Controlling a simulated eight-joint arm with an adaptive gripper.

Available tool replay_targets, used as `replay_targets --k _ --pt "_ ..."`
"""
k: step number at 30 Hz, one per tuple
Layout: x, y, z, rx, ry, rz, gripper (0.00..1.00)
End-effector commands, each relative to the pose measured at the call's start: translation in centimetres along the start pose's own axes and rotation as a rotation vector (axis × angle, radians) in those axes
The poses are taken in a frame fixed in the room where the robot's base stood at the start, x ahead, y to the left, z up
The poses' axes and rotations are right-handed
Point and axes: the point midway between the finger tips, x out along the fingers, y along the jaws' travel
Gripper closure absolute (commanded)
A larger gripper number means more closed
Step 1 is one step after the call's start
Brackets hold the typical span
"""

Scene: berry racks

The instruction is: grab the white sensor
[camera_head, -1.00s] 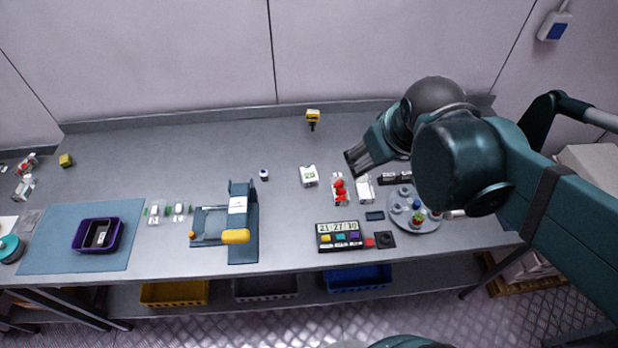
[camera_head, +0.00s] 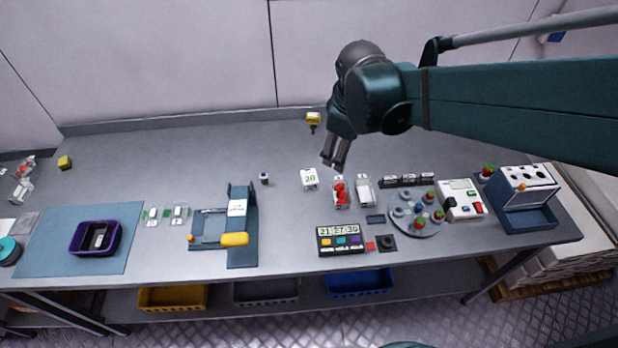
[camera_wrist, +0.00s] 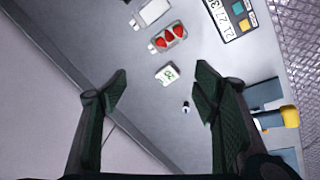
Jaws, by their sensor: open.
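A small white block with a green "20" on its face (camera_head: 310,179) looks like the white sensor. It stands upright on the grey bench, left of a clear punnet of red berries (camera_head: 340,192). In the wrist view the white block (camera_wrist: 166,75) shows beyond my fingertips, roughly midway between them. My gripper (camera_head: 333,163) is open and empty, above the bench and up and to the right of the block in the head view. In the wrist view its two fingers (camera_wrist: 161,90) are spread wide, with nothing between them.
A small white and dark vial (camera_head: 264,177) stands left of the block. An empty punnet (camera_head: 364,190) is beside the berries. A timer (camera_head: 340,239) lies in front, a round grey tray (camera_head: 416,228) to the right. A yellow-topped device (camera_head: 313,118) stands behind.

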Motion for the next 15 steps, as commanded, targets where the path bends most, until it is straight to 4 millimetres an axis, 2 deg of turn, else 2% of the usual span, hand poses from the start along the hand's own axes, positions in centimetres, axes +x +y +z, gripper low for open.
replay_targets --k 15 --pt "6.8 0.4 -5.1 -0.321 -0.085 -0.08 0.4"
